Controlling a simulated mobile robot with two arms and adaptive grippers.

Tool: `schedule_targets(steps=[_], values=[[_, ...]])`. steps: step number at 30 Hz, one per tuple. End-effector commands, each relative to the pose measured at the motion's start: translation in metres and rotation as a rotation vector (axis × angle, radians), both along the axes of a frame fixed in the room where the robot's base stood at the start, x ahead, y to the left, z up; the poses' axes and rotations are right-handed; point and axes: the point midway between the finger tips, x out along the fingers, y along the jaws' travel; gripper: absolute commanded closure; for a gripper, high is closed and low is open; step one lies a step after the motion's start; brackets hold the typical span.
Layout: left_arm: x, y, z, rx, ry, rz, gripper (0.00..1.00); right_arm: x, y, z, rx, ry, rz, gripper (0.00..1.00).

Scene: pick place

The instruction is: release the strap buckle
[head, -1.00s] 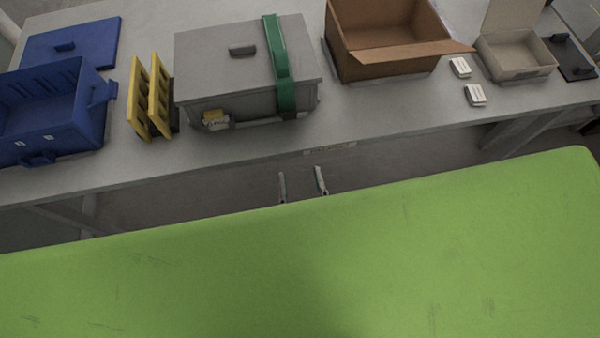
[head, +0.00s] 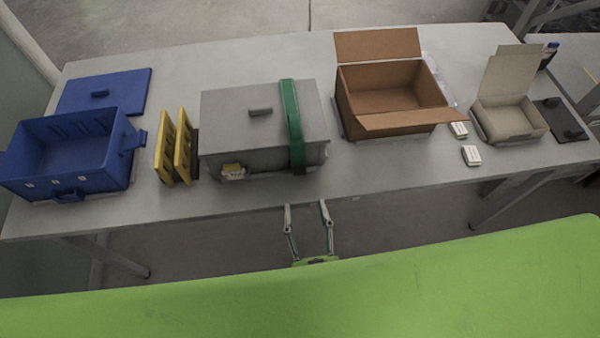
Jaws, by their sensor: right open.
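A grey lidded box (head: 225,120) stands at the front middle of the table. A green strap (head: 292,125) runs over its lid near the right end and down its front face. A dark part shows at the strap's lower end, too small to tell if it is the buckle. My right gripper (head: 306,207) is open and empty, its two fingers pointing at the table's front edge, below and in front of the strap and apart from it. My left gripper is not in view.
A blue crate (head: 125,170) with its blue lid (head: 105,90) and yellow racks (head: 165,150) stand left. An open cardboard box (head: 395,122), small white boxes (head: 471,155) and an open pale box (head: 505,122) stand right. The table front (head: 400,160) is clear near the strap.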

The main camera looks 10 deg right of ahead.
Motion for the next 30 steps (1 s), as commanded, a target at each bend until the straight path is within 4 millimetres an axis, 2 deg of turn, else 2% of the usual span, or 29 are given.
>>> schedule_targets(steps=[1,6,12,18,27,30], values=[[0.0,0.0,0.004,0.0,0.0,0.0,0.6,0.013,0.0,0.004,0.0,-0.006,-0.001,0.54],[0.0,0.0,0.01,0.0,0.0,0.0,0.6,0.05,0.0,0.004,0.001,-0.005,-0.001,0.54],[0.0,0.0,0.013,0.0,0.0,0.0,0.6,0.083,0.0,0.002,-0.001,-0.003,-0.001,0.54],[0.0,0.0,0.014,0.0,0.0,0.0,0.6,0.097,0.0,0.001,0.0,-0.001,-0.001,0.54],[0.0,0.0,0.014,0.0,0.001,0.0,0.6,0.099,0.0,0.0,0.001,-0.001,-0.002,0.54],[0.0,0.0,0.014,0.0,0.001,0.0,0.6,0.099,0.0,0.0,0.001,-0.001,-0.002,0.8]])
